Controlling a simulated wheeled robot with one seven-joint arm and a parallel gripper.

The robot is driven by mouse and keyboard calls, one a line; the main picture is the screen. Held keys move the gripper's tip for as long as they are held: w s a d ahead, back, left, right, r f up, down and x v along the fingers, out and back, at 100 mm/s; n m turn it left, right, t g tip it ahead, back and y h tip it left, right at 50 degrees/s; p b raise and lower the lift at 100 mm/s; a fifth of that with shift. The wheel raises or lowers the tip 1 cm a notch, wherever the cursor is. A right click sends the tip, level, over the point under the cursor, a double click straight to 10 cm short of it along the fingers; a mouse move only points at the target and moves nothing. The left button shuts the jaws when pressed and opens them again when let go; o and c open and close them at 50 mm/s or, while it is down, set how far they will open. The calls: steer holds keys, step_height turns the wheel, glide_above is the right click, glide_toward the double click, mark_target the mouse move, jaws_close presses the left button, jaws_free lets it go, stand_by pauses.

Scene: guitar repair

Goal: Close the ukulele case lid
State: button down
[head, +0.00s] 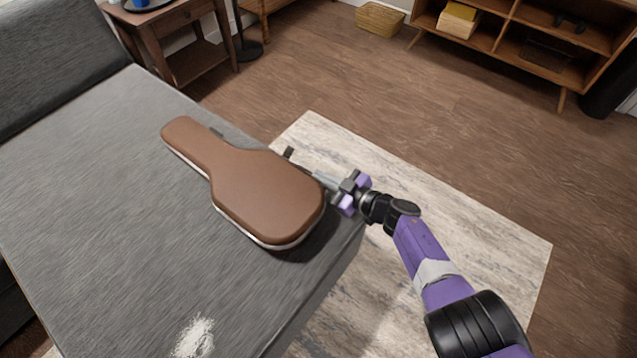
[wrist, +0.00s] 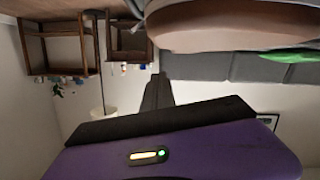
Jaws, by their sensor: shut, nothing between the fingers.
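The brown ukulele case (head: 262,195) lies on the grey couch seat, its narrow neck end toward the upper left. Its lid is down over the base, and a pale rim shows along the near edge. I cannot tell whether the lid is fully seated. My gripper (head: 320,177) is at the wide end of the case, on its right side, shut and empty. The fingertips are close to the case edge; contact is unclear. In the wrist view, which is upside down, the case (wrist: 230,32) fills the top right and the dark fingers (wrist: 157,92) point toward the area beside it.
The grey couch (head: 110,240) has a white patch (head: 194,337) near its front. A pale rug (head: 470,240) covers the floor to the right. A wooden side table (head: 185,45) and a shelf unit (head: 520,45) stand farther back.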

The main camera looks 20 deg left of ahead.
steer(key=f+b, duration=0.1)
steer(key=b, duration=0.1)
steer(key=w+f+b, duration=0.1)
steer(key=f, duration=0.1)
steer(key=f+b, duration=0.2)
steer(key=shift+w+d+f+b, duration=0.2)
steer(key=shift+w+d+b, duration=0.05)
steer(key=shift+d+b, duration=0.1)
